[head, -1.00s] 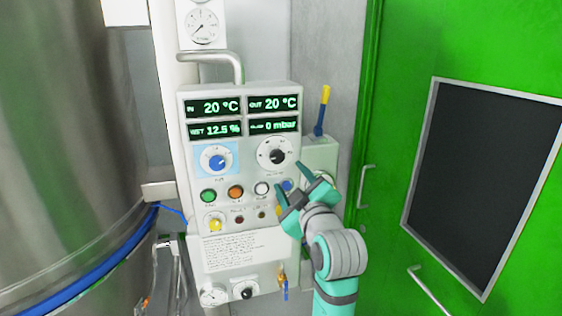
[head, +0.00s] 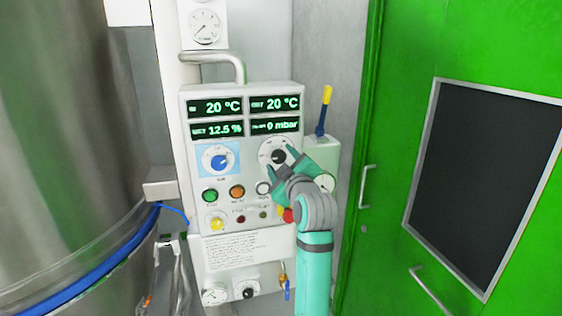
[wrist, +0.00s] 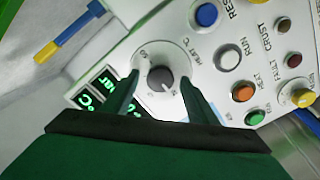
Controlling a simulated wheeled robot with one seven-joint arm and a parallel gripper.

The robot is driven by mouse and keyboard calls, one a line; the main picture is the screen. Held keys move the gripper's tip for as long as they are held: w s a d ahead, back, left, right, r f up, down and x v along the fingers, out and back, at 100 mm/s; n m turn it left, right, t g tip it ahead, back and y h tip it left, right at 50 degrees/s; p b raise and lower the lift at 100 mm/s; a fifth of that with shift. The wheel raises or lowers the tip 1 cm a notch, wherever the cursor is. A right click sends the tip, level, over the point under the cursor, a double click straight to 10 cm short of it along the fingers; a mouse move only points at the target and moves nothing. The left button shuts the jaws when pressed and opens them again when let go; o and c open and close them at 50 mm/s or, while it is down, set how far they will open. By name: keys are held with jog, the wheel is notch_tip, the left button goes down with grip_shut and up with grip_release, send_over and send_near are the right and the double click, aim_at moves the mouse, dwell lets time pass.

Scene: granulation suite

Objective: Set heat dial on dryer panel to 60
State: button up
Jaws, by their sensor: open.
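The dryer panel (head: 186,110) is a pale box with displays, dials and buttons. Its heat dial (head: 278,156) is a dark knob on a round white scale at the upper right, below the displays; its label in the wrist view seems to read HEAT °C. My teal gripper (head: 281,163) is open in front of this dial. In the wrist view the dark knob (wrist: 158,77) shows between the two fingers (wrist: 160,88), with a white pointer line towards the lower right. Contact cannot be told. The scale numbers are too small to read surely.
A blue dial (head: 219,160) sits left of the heat dial. Green (head: 210,195), orange (head: 237,192) and white (head: 264,188) buttons lie below. The displays (head: 218,106) read 20 °C, 20 °C, 12.5 % and 0 mbar. A yellow-handled lever (head: 325,100) stands at right.

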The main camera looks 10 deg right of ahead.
jog(key=shift+w, duration=0.1)
jog(key=c, duration=1.1)
